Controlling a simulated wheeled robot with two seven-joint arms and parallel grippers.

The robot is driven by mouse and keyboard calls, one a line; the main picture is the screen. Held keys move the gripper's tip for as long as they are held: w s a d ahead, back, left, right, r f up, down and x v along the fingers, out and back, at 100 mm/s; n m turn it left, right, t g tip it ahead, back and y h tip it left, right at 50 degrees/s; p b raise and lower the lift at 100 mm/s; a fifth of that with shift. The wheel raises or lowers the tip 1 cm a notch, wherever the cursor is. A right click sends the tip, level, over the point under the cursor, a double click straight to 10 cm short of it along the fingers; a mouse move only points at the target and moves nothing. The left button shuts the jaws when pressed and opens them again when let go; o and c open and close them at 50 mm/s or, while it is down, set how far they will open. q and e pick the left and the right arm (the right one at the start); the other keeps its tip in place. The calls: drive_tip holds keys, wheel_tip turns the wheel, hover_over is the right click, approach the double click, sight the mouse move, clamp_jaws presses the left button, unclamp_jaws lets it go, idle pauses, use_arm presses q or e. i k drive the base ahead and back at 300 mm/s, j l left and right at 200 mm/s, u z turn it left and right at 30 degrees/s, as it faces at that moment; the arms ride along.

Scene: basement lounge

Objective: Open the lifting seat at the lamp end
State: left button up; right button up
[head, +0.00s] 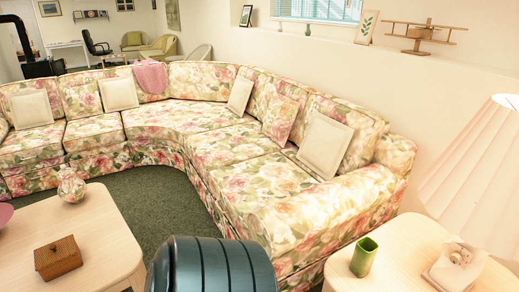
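A floral sectional sofa (185,133) curves across the room. Its right-hand run ends beside a side table that carries a lamp (472,170) with a pleated shade. The seat cushion (275,212) at this lamp end lies flat and looks closed. Two cream cushions (325,145) and (240,94) and a floral cushion (280,118) lean on the backrest there. Neither of my grippers shows in the head view.
The side table (400,262) holds a green cup (364,256). Green carpet (160,205) lies open between coffee table and sofa.

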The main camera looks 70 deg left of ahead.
sight(241, 189)
drive_tip(key=u, duration=2.7)
drive_tip(key=i+z, duration=0.45)
drive_tip(key=i, duration=0.15)
drive_tip(key=i+j+z, duration=0.25)
drive_tip(key=i+z, duration=0.2)
drive_tip(key=i, duration=0.15)
